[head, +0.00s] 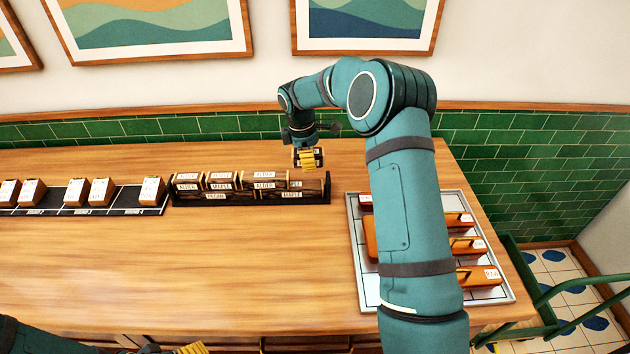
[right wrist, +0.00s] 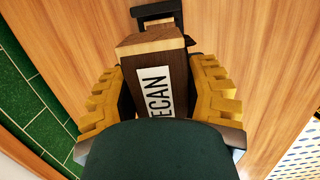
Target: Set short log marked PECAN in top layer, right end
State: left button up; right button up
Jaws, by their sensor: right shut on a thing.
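My right gripper (head: 308,160) is shut on a short dark wooden log above the right end of the black rack (head: 328,189). The log (right wrist: 155,75) shows between the yellow fingers in the right wrist view, its white label reading "ECAN", with the first letter hidden. In the head view the fingers mostly cover it. The rack holds stacked logs with white labels, among them ALDER, MAPLE and PECAN (head: 216,197). My left gripper (head: 190,348) shows only a yellow fingertip part at the bottom edge, so its opening is unclear.
A black strip (head: 140,211) with several labelled wooden blocks lies left of the rack. A pale tray (head: 360,290) with orange-brown labelled pieces (head: 480,276) is at the right, partly behind my right arm. The green tiled wall (head: 100,128) is close behind the rack. The table's front middle is clear.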

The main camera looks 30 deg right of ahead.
aim_at(310, 184)
jog(key=shift+f, duration=3.9)
jog(key=shift+f+b, duration=0.2)
jog(key=shift+b, duration=0.1)
jog(key=o, duration=1.2)
jog(key=r, duration=0.4)
jog(key=a+r, duration=0.1)
jog(key=r, duration=0.3)
jog(key=w+r+p, duration=0.1)
jog(key=r, duration=0.3)
jog(key=shift+a+r, duration=0.15)
jog(key=shift+a, duration=0.2)
jog(key=shift+s, duration=0.1)
